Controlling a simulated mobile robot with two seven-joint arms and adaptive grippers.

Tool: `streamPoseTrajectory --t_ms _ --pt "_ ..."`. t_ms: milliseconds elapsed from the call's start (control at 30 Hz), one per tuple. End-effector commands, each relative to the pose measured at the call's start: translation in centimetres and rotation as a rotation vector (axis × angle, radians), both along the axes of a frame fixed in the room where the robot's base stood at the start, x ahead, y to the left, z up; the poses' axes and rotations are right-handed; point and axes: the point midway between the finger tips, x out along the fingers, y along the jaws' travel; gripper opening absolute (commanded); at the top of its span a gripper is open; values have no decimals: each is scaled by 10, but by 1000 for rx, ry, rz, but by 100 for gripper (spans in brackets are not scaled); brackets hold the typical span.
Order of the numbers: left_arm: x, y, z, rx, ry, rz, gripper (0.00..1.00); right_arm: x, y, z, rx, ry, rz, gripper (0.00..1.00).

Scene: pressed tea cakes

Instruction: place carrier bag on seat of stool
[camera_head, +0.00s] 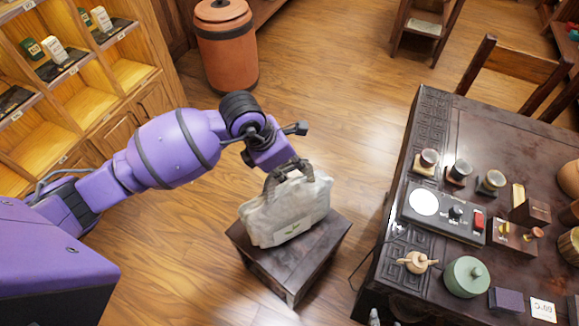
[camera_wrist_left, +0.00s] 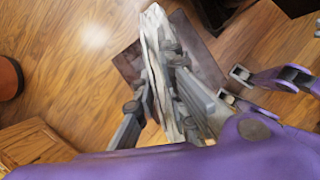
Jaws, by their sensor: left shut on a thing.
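The carrier bag (camera_head: 288,210) is pale grey-white with a small green mark and dark handles. It stands upright on or just above the seat of the dark wooden stool (camera_head: 325,242); I cannot tell whether its base touches. My left gripper (camera_head: 283,172) is shut on the top of the bag at its handles. In the left wrist view the fingers of my left gripper (camera_wrist_left: 153,77) close on the bag (camera_wrist_left: 150,35) from both sides, with the stool seat (camera_wrist_left: 200,55) behind it.
A dark carved table (camera_head: 408,205) with tea ware stands to the right of the stool. Shelves (camera_head: 85,85) line the left wall. A terracotta bin (camera_head: 228,55) stands at the back, and a chair (camera_head: 510,65) behind the table. The floor around the stool is clear.

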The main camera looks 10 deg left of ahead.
Motion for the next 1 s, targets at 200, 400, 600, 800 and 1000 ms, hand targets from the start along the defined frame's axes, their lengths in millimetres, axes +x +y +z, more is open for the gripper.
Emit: streamPoseTrajectory --t_ms 200,400,600,800,1000 --pt "2 -1 -25 -3 -4 0 0 0 -1 0 -1 0 -1 40" --pt "3 0 -28 -1 -7 0 0 0 -1 0 -2 -1 -2 40" --pt "1 1 -31 1 0 0 30 0 -1 0 -2 -2 -2 40" --pt "1 0 -31 1 0 0 31 0 -1 0 -2 -2 -3 40" --pt "0 2 -25 1 -2 0 31 1 -1 1 -2 -2 -3 40"
